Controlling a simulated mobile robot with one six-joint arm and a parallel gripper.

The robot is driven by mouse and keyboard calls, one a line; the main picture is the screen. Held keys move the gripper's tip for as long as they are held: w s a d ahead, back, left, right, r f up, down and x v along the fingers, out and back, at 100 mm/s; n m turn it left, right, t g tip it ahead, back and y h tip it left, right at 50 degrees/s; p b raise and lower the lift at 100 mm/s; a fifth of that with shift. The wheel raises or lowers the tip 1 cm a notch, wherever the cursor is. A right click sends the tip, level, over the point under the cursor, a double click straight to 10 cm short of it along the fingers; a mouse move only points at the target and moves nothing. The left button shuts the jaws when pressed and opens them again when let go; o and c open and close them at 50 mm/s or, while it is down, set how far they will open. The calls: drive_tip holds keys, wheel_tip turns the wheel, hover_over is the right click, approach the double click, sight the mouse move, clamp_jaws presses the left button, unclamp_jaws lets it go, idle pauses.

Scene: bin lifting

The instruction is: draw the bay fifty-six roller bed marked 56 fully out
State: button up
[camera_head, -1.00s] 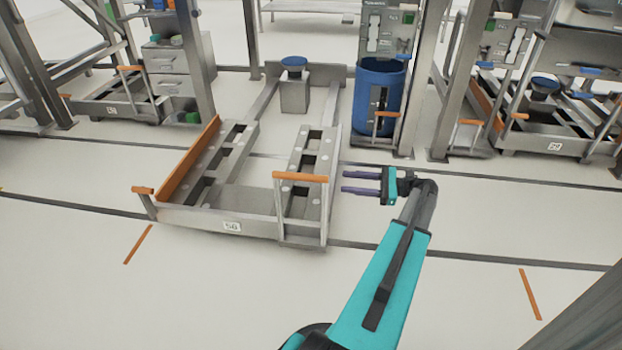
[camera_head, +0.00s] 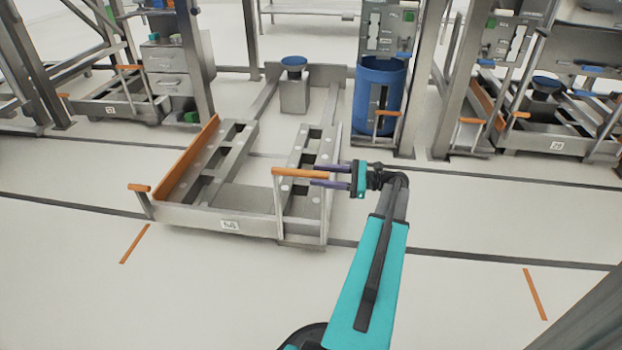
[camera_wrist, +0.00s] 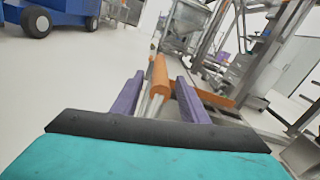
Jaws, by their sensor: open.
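The roller bed (camera_head: 205,216) is a grey steel frame with a white number plate (camera_head: 230,226) on its front edge. It extends forward from its bay onto the open floor. An orange side guard (camera_head: 187,160) runs along its left side. An orange handle bar (camera_head: 298,173) tops its right front post, and a shorter orange grip (camera_head: 139,188) tops the left one. My gripper (camera_head: 318,176) is open at the right end of the handle bar. In the wrist view the orange bar (camera_wrist: 159,75) lies between the two purple fingers of my gripper (camera_wrist: 157,95), with no clear contact.
A blue barrel (camera_head: 378,95) stands in the bay to the right, beside a grey upright (camera_head: 428,75). A blue-topped pedestal (camera_head: 294,90) stands behind the bed. The floor in front is clear, with orange marks (camera_head: 135,244) (camera_head: 535,294).

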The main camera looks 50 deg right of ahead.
sight(311, 174)
drive_tip(key=shift+b+x, duration=0.5)
drive_tip(key=shift+x, duration=1.3)
clamp_jaws()
